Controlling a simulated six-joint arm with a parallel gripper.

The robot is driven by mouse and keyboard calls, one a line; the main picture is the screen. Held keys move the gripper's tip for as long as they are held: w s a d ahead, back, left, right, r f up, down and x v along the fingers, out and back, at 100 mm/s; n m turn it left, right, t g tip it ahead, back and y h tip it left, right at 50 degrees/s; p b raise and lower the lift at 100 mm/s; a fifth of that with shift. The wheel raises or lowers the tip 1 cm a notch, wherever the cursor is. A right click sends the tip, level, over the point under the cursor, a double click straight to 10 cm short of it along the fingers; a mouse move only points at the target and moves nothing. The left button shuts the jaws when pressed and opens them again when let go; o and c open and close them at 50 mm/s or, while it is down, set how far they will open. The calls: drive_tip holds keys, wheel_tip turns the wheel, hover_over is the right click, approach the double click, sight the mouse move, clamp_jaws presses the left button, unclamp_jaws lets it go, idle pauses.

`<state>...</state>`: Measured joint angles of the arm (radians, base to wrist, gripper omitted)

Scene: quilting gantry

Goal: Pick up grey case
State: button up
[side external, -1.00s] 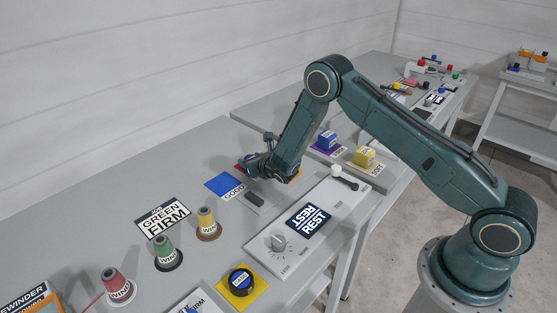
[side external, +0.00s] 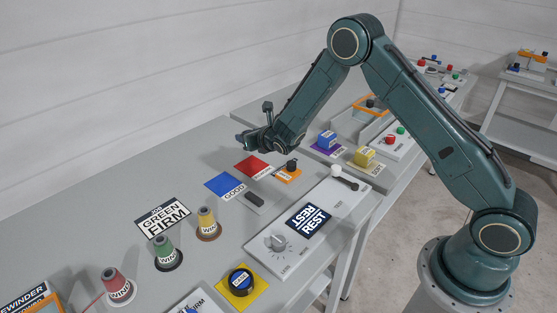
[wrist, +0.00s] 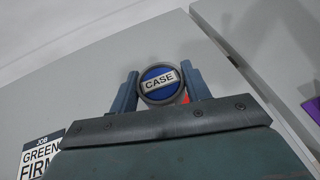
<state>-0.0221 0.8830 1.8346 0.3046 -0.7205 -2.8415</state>
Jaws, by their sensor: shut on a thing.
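The grey case (wrist: 158,84) shows in the wrist view as a round piece with a grey rim and a blue face with a white CASE label. It sits between the two fingers of my gripper (wrist: 160,78), which is shut on it. In the side view, my gripper (side external: 246,139) is raised above the grey table, behind the red square. The case is hard to make out there at this size.
Below are a red square (side external: 252,166), a blue square (side external: 224,186) by a GOOD label, a dark bar (side external: 254,199) and an orange-based black knob (side external: 291,168). A dial panel (side external: 280,243) lies right.

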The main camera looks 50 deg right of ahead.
wheel_tip(320, 180, up, 11)
drive_tip(key=shift+f, duration=0.15)
drive_tip(key=shift+s+f, duration=0.1)
idle(0.8)
